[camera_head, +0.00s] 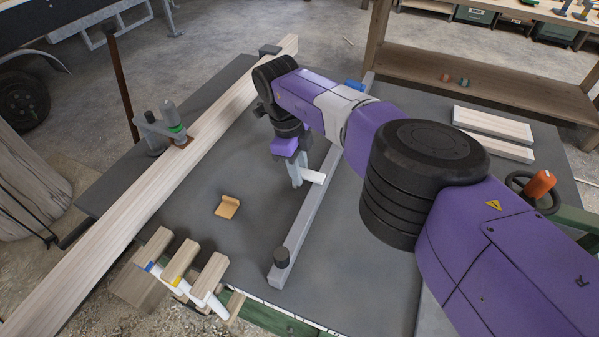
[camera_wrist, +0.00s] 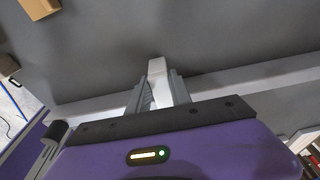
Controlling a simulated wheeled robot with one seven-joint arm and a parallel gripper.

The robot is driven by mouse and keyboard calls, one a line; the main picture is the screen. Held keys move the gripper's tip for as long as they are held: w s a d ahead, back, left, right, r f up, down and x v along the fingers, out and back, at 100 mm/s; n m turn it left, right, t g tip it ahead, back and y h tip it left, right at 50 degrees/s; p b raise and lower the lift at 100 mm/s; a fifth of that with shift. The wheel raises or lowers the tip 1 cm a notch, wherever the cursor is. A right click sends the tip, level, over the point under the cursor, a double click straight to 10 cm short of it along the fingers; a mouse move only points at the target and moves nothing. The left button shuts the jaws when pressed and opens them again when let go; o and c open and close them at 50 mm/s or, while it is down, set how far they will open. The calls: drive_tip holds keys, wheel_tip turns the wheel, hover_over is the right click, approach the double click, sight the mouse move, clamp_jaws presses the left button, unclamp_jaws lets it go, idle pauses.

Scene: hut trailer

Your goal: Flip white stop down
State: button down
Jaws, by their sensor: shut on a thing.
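The white stop (camera_head: 314,177) is a small pale bar at the long grey rail (camera_head: 312,212) on the dark bench top. My gripper (camera_head: 298,180) points down beside the rail, with its fingers at the stop. In the wrist view, my gripper (camera_wrist: 157,88) has the white stop (camera_wrist: 157,68) between its two grey fingers, and the stop's end shows past the fingertips. The gripper is shut on it. The stop seems to stand out across the rail. Its joint with the rail is hidden behind the fingers and gripper body.
A small tan wooden block (camera_head: 227,208) lies left of the rail. Several wooden blocks with blue, yellow and white parts (camera_head: 180,262) stand at the front left. A long timber beam (camera_head: 165,185) with a clamp crosses the left side. White-topped boards (camera_head: 492,125) lie at the right.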

drive_tip(key=shift+f, duration=0.1)
drive_tip(key=c, duration=1.2)
unclamp_jaws()
drive_tip(key=shift+o, duration=0.2)
drive_tip(key=r, duration=0.2)
drive_tip(key=a+r, duration=0.1)
drive_tip(key=r, duration=0.4)
drive_tip(key=shift+w+a+r, duration=0.15)
drive_tip(key=shift+w+r, duration=0.1)
drive_tip(key=shift+r, duration=0.05)
